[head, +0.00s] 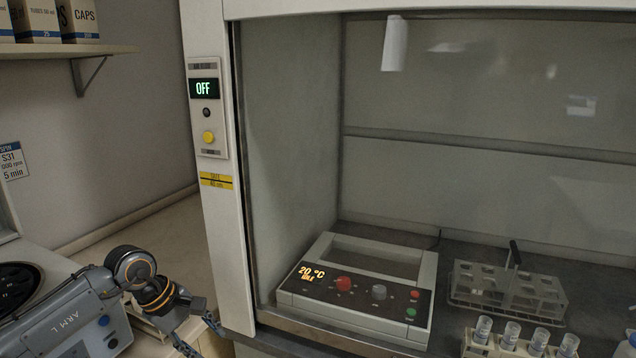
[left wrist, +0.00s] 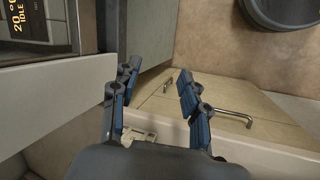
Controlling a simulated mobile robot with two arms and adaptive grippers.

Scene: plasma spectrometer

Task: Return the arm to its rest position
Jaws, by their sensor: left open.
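My left arm, marked "ARM L" (head: 70,325), reaches in at the lower left of the head view. Its gripper (head: 200,334) hangs in front of the left corner post of the fume hood, outside the hood. In the left wrist view the left gripper (left wrist: 157,78) has its blue-padded fingers apart with nothing between them. Below them are pale cabinet fronts with metal handles (left wrist: 234,117). My right arm and gripper are in neither view.
Inside the hood a heating block (head: 365,287) reads 20 °C, idle. The hood post has a panel (head: 207,108) reading OFF. A round dark bin (left wrist: 285,10) stands on the floor.

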